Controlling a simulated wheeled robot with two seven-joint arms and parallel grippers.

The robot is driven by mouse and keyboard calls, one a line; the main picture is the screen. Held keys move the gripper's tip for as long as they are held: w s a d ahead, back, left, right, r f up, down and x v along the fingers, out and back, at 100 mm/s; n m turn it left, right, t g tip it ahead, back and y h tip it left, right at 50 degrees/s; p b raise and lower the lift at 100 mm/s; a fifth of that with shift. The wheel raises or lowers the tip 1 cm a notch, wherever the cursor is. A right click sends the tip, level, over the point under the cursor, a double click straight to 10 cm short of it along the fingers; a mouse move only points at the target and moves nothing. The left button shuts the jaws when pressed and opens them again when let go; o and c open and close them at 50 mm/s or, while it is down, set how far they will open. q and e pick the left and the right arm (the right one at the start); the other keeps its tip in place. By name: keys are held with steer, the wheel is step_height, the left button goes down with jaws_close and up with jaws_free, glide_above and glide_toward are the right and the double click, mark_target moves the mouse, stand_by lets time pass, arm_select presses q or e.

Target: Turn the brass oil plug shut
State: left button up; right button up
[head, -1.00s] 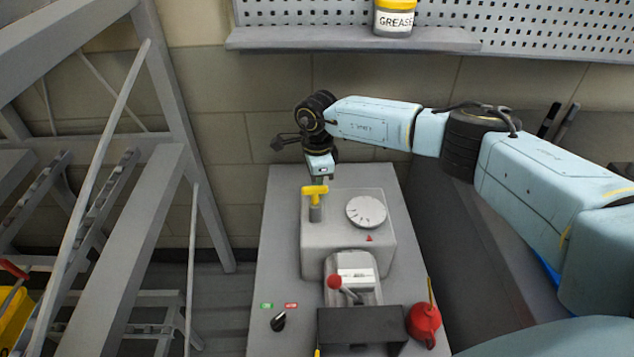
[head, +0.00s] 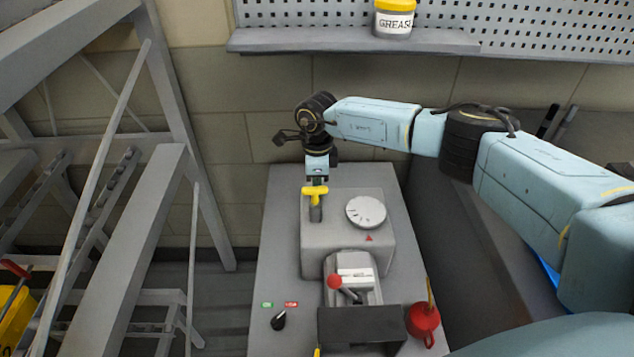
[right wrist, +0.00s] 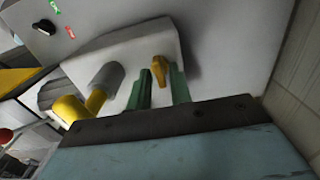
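The brass oil plug (right wrist: 159,70) shows in the right wrist view as a small brass-coloured tab on the far side of the grey housing. In the head view it is hidden behind the housing or my gripper. My right gripper (right wrist: 161,84) has its two green fingers on either side of the plug, with only a narrow gap between them. I cannot tell whether both fingers touch it. In the head view my right gripper (head: 317,181) points down behind the yellow T-handle. My left gripper is not in view.
The yellow T-handle (head: 315,190) stands on a grey stub close to my right gripper. The housing (head: 345,237) carries a round dial (head: 366,212). A red-knobbed lever (head: 334,281), black switch (head: 278,321) and red oil can (head: 423,320) are nearer. A shelf (head: 350,41) holds grease.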

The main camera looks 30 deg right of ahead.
steer(key=shift+o, duration=0.9)
step_height(320, 180, up, 8)
steer(key=shift+f+p, duration=0.25)
steer(key=shift+p, duration=0.1)
